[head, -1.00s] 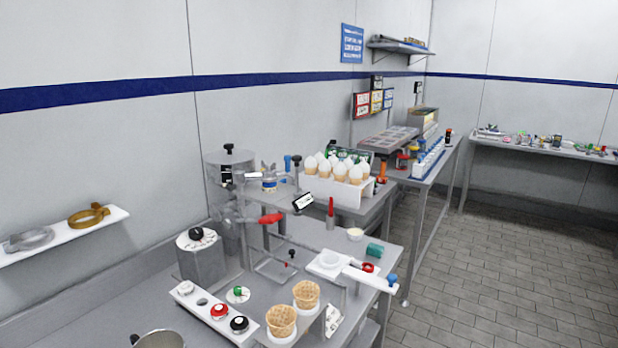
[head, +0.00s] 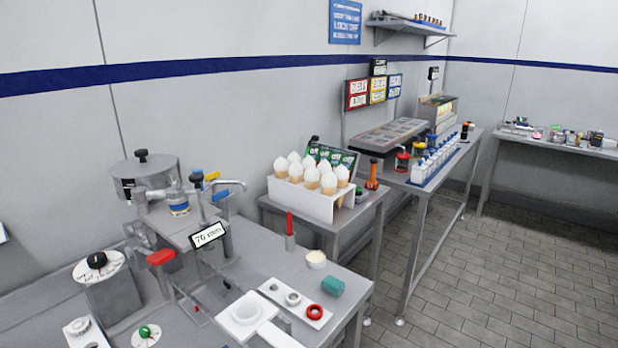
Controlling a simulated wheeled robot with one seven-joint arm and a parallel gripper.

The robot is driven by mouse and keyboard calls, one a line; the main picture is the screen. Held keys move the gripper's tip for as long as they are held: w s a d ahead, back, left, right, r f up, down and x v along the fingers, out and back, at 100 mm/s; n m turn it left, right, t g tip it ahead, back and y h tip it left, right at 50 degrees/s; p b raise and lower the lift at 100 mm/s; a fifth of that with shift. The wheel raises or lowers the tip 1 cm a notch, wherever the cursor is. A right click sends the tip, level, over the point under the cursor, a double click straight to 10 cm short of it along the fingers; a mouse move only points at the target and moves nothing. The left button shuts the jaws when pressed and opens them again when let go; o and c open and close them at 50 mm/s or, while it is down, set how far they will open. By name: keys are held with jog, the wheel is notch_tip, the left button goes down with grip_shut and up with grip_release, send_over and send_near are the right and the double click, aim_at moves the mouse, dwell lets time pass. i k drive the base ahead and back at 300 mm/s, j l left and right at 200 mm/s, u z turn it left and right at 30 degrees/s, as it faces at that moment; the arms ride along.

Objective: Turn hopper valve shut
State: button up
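The hopper (head: 128,188) is a grey cylinder with a black-knobbed lid at the left in the head view. A red handle (head: 160,257) sits lower, in front of the hopper. I cannot tell for sure which of these is the hopper valve, or whether it is open or shut. My gripper is not in view.
A dial box (head: 110,285) stands at the left front. A tilted "76" display (head: 208,235) stands before the pipework. A white cone rack (head: 305,197) is to the right. The tiled floor at right is clear.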

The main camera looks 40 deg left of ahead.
aim_at(220, 196)
jog(key=i+l+z, duration=0.1)
jog(key=i, duration=0.45)
jog(key=i+l, duration=0.15)
jog(key=i, duration=0.45)
jog(key=i+u, duration=0.75)
jog(key=u, duration=0.15)
jog(key=i+l+u, duration=0.2)
jog(key=i+u, duration=0.25)
jog(key=i+l+u, duration=0.2)
jog(key=u, duration=0.3)
jog(key=i+u, duration=0.1)
jog(key=u, duration=0.35)
jog(key=i+u, duration=0.15)
jog(key=u, duration=0.3)
jog(key=l+u, duration=0.15)
jog(key=u, duration=0.3)
jog(key=i+l+u, duration=0.15)
jog(key=u, duration=0.3)
jog(key=i+l+u, duration=0.1)
jog(key=u, duration=0.4)
jog(key=l+u, duration=0.2)
jog(key=u, duration=0.25)
